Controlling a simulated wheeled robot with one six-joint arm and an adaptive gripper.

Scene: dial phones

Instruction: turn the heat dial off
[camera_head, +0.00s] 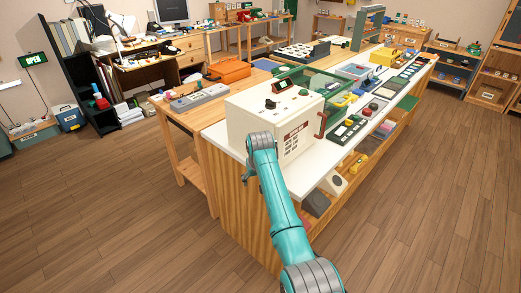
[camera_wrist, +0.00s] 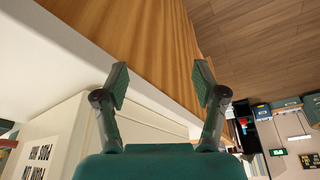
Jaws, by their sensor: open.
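A cream box-shaped machine (camera_head: 240,118) stands at the near end of the long bench. A black knob (camera_head: 271,104) sits on its top, beside a small dark display and small buttons. I cannot read whether this knob is the heat dial, nor its setting. In the wrist view the machine's side (camera_wrist: 70,135) with dark lettering fills the lower left; no dial shows there. My gripper (camera_wrist: 161,80) is open and empty, its two fingers apart over the wooden bench end. In the head view my arm crosses the machine's front and mostly hides the gripper, low by its near corner.
The bench's white top (camera_head: 325,168) runs back, crowded with a green-framed case (camera_head: 312,80), a keypad device (camera_head: 350,130) and other devices. An orange case (camera_head: 228,70) and a grey device (camera_head: 199,96) lie on a wooden table at left. The floor in front is clear.

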